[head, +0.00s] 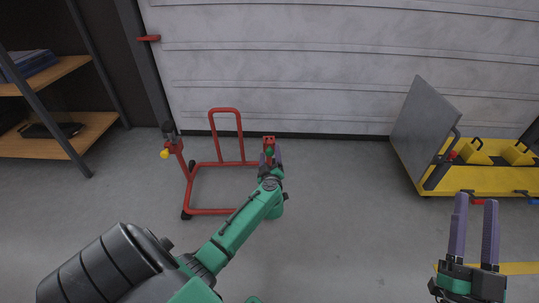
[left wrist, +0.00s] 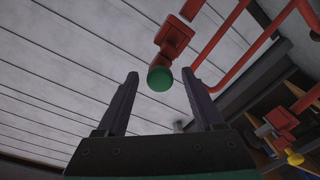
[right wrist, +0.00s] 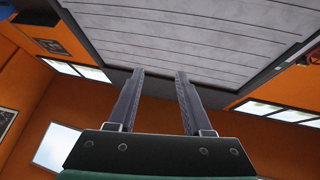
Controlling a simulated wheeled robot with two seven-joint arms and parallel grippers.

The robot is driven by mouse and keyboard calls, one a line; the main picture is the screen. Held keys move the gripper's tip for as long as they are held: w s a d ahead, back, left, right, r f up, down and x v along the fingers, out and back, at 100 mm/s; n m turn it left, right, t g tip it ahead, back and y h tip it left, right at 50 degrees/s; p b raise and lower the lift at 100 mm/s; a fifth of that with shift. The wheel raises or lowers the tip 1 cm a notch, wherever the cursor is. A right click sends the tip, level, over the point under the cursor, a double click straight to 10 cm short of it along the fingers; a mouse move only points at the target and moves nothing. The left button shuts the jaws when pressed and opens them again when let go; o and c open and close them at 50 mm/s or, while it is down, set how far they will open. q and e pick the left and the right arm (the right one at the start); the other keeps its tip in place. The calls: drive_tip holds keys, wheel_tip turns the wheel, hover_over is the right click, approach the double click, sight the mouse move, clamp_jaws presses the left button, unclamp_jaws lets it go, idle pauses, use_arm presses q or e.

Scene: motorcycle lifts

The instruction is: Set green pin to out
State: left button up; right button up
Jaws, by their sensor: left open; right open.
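The green pin (left wrist: 160,78) has a round green knob and sits on a red bracket of the red stand (head: 225,211). In the head view the green pin (head: 269,152) shows small near the stand's right post, just at the tips of my left gripper (head: 270,160). In the left wrist view my left gripper (left wrist: 160,82) is open, with the knob near the gap between its fingertips. I cannot tell whether a finger touches it. My right gripper (head: 476,200) is open and empty at the right, away from the stand; in its own wrist view (right wrist: 159,72) nothing is between the fingers.
A yellow pin (head: 165,154) is on the stand's left post. A yellow lift (head: 480,183) with a grey plate (head: 424,122) stands at the right. A shelf (head: 50,140) stands at the left. A white shutter door (head: 320,70) is behind.

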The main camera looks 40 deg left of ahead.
use_arm(q)
drive_tip(key=shift+w+a, duration=0.4)
clamp_jaws()
use_arm(e)
drive_tip(key=shift+n+t+y, duration=0.3)
drive_tip(key=shift+t+y, duration=0.3)
drive_tip(key=shift+t, duration=0.1)
drive_tip(key=r, duration=0.3)
drive_tip(key=s+r, duration=0.1)
drive_tip(key=r, duration=0.1)
drive_tip(key=shift+d+r, duration=0.2)
drive_tip(key=shift+d, duration=0.2)
